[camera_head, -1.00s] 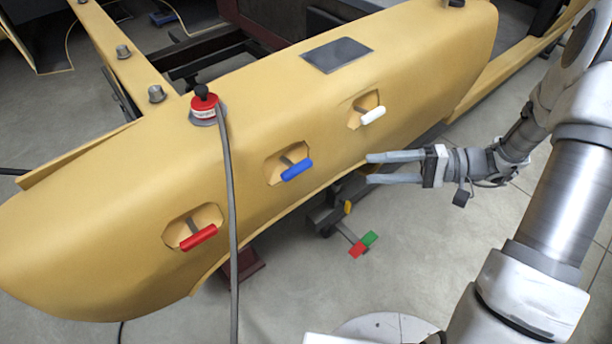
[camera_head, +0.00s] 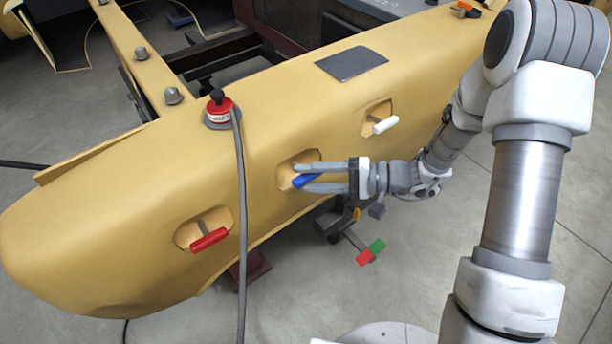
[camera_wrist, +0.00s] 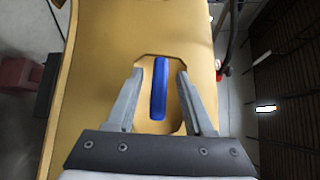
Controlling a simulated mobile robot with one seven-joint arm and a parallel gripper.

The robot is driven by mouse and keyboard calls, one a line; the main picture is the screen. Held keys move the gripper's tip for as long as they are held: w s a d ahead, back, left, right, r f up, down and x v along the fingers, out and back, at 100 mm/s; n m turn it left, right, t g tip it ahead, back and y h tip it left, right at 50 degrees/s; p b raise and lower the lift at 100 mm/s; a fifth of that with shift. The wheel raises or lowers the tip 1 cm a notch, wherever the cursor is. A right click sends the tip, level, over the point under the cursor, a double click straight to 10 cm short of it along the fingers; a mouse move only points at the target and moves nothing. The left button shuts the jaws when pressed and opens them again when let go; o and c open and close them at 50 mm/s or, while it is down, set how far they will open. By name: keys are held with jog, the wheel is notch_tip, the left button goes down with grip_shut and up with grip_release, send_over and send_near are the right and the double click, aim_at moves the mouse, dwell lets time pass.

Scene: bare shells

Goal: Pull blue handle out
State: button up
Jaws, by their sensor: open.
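The blue handle (camera_head: 303,181) sits in the middle recess of the yellow shell (camera_head: 110,250). In the head view my gripper (camera_head: 296,177) is at that recess, its two fingers above and below the handle and partly covering it. In the wrist view the blue handle (camera_wrist: 159,88) stands lengthwise between the open fingers of my gripper (camera_wrist: 158,90), with a gap on each side. I cannot see either finger touching it.
A red handle (camera_head: 209,240) is in the left recess and a white handle (camera_head: 385,125) in the right one. A grey cable (camera_head: 241,215) hangs from a red knob (camera_head: 220,108) left of the blue handle. A red and green piece (camera_head: 370,252) is below.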

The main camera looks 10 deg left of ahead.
jog(key=shift+a+f, duration=0.1)
jog(key=shift+a, duration=0.3)
jog(key=shift+c, duration=0.3)
grip_shut()
dwell(0.9)
